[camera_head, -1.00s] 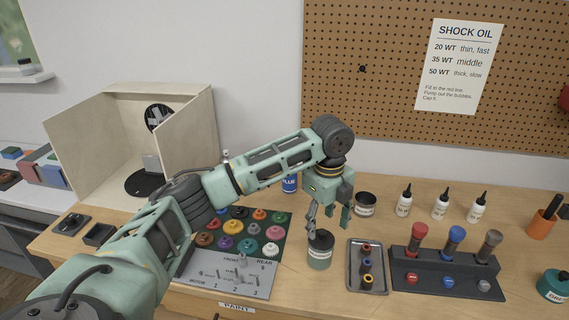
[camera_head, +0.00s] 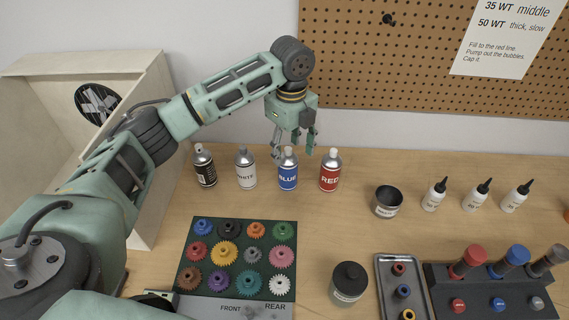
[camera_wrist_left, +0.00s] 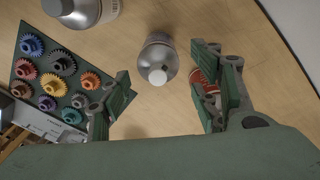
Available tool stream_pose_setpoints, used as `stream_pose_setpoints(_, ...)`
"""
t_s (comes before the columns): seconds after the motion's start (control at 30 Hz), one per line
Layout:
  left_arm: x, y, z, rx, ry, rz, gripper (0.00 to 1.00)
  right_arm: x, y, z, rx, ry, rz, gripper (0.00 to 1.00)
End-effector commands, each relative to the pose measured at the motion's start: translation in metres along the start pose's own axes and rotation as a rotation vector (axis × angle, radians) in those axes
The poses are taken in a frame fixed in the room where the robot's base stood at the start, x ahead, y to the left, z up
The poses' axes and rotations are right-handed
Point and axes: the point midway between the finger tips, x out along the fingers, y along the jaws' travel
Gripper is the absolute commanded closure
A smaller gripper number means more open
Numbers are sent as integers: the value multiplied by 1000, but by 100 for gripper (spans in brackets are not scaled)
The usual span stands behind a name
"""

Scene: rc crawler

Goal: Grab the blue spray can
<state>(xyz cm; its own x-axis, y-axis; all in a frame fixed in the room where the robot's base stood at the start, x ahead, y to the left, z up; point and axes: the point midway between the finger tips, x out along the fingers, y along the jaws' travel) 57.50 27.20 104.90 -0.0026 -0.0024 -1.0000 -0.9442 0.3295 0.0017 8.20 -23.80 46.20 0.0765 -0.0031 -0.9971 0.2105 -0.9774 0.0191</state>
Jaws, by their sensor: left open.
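The blue spray can (camera_head: 288,178) stands upright on the bench, third in a row between the white can (camera_head: 245,170) and the red can (camera_head: 329,172). My left gripper (camera_head: 293,152) is open, its fingers pointing down over the top of the blue can, beside its cap. In the left wrist view, a can with a grey shoulder and pale cap (camera_wrist_left: 158,60), apparently the blue one, lies between and beyond the open fingers (camera_wrist_left: 160,88). The red can (camera_wrist_left: 205,84) is partly hidden behind the right-hand finger there. My right gripper is out of view.
A black can (camera_head: 204,168) stands at the row's left end. White bottles (camera_head: 434,196) stand at the right. The pegboard wall (camera_head: 350,60) rises behind.

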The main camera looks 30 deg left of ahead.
Motion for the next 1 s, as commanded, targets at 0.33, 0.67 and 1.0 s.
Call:
stream_pose_setpoints(0.33, 43, 6, 8, -2, 0, 4, 43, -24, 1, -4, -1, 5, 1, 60)
stream_pose_setpoints(0.67, 65, 4, 7, 1, -1, -1, 43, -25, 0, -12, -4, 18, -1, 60)
stream_pose_setpoints(1.0, 65, 4, 7, 0, -1, -1, 64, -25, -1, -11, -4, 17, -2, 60)
